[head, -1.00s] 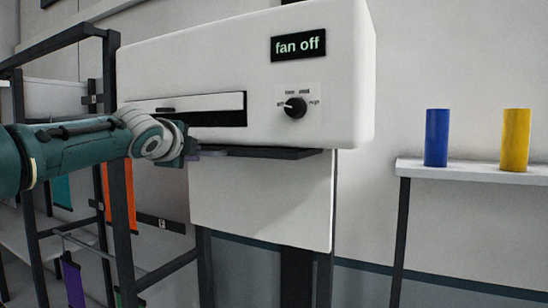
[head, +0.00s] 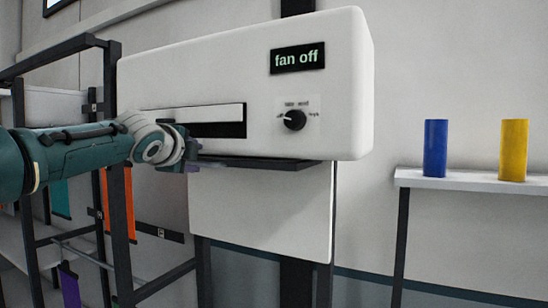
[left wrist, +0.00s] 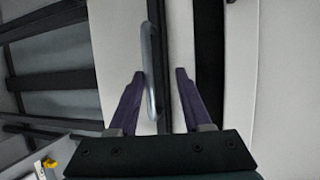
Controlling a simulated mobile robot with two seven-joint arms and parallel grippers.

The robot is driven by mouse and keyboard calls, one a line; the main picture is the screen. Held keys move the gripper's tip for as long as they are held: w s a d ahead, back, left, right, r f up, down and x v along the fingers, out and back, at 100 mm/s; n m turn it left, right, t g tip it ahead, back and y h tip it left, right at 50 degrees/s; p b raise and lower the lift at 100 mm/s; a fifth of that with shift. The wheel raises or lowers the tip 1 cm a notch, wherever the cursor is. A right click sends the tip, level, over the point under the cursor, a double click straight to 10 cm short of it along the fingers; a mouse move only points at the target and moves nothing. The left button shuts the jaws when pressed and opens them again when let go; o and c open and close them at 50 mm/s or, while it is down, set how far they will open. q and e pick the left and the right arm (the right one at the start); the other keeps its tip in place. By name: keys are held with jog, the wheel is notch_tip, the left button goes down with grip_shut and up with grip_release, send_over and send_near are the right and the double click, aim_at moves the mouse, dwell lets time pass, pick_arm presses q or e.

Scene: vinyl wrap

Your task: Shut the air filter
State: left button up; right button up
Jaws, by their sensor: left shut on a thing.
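The air filter unit is a big white box (head: 225,75) with a dark "fan off" display and a black knob. A long black slot (head: 225,130) with a white strip above it runs along its front. My left gripper (head: 190,158) is at the box's lower left edge, beside a dark plate (head: 255,164). In the left wrist view, its purple fingertips (left wrist: 161,72) stand either side of a thin grey handle (left wrist: 150,75) and a dark strip. The gripper is shut on the handle, though actual contact is hard to see. My right gripper is not in view.
A black metal rack (head: 118,180) stands at the left, close by my left arm. A white panel (head: 260,215) is below the box. A shelf (head: 460,181) at the right bears a blue cylinder (head: 435,148) and a yellow cylinder (head: 513,150).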

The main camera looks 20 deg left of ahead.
pick_arm(q)
jog(key=b+v, duration=0.5)
jog(key=v, duration=0.5)
jog(key=shift+w, duration=0.1)
dwell(0.5)
jog(key=s+d+f+n+g+h+p, duration=0.2)
jog(key=s+d+f, duration=0.35)
jog(key=f, duration=0.35)
jog(key=s+d+f+n+g+h+p, duration=0.1)
jog(key=s+d+f+n+g+h, duration=0.15)
jog(key=s+d+f, duration=0.4)
jog(key=s+d+f+n+g+p, duration=0.1)
jog(key=s+d+f+n+g, duration=0.1)
jog(key=s, duration=0.5)
jog(key=s+d+f+n+g+p, duration=0.1)
jog(key=s+f+n, duration=0.3)
jog(key=s, duration=0.4)
jog(key=s+d+f+n+g+p, duration=0.1)
jog(key=s+d+f+n+g, duration=0.2)
jog(key=s, duration=0.5)
jog(key=shift+d+f+g, duration=0.2)
jog(key=shift+f+g, duration=0.25)
jog(key=shift+f, duration=0.3)
